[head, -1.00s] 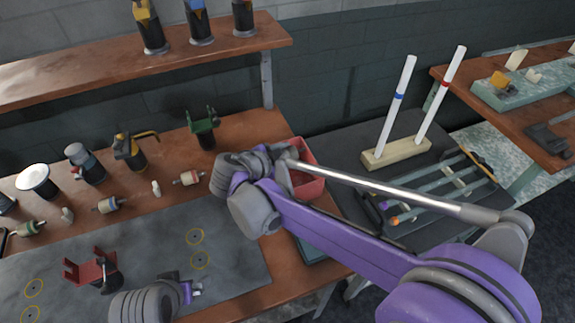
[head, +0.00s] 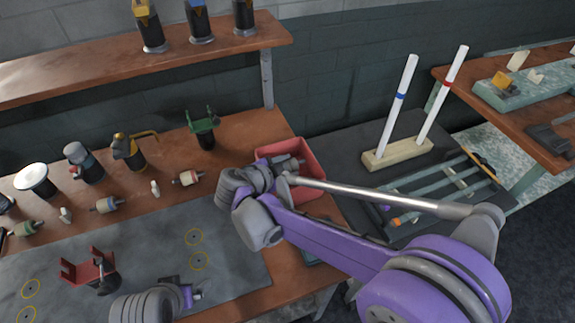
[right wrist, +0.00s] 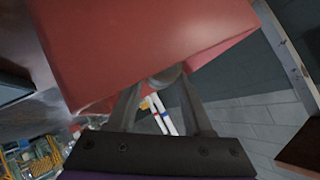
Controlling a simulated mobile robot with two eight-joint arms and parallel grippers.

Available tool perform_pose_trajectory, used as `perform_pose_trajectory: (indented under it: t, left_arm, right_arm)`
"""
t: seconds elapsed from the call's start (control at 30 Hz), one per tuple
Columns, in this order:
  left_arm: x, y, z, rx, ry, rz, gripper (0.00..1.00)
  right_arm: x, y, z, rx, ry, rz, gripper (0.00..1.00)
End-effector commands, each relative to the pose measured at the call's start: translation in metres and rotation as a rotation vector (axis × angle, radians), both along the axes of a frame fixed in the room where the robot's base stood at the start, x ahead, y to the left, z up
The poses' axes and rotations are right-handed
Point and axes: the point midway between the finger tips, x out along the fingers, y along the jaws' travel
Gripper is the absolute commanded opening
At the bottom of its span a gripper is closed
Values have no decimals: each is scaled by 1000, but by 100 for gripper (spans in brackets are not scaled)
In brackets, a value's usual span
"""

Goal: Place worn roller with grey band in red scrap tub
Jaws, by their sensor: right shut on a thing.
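The red scrap tub (head: 313,165) stands at the right end of the bench. My right gripper (head: 299,163) is over the tub's opening, largely hidden by its own wrist in the head view. In the right wrist view, its fingers (right wrist: 165,88) are closed on a small, rounded grey thing, apparently the worn roller (right wrist: 167,74), in front of the tub's red wall (right wrist: 150,40). Its band cannot be made out. My left gripper (head: 197,295) is low over the front of the bench, mostly hidden; its jaws are unclear.
A roller with a red band (head: 188,178), one with a bluish-grey band (head: 107,204) and one with a green band (head: 26,228) lie on the bench. A green holder (head: 204,127) stands left of the tub. A red bracket (head: 88,270) stands on the grey mat (head: 150,245).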

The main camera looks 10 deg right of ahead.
Motion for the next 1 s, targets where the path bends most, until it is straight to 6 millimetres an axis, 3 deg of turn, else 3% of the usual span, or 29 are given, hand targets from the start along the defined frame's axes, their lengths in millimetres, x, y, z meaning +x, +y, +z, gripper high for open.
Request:
perform_pose_trajectory:
  t: [0.03,0.07,0.2,0.53,0.67,1.0]
  left_arm:
    - [0,0,0,0,0,0,100]
    - [0,0,0,0,0,0,100]
    - [0,0,1,0,0,0,100]
    - [0,0,2,0,-1,0,100]
    - [3,0,11,0,-5,0,100]
    - [2,0,8,0,-4,0,100]
  right_arm:
    - [0,0,0,0,0,0,0]
    - [0,0,0,0,0,0,54]
    - [0,0,1,0,0,0,79]
    - [0,0,2,0,0,0,81]
    - [1,0,16,0,-2,1,81]
    - [-44,46,52,0,0,6,81]
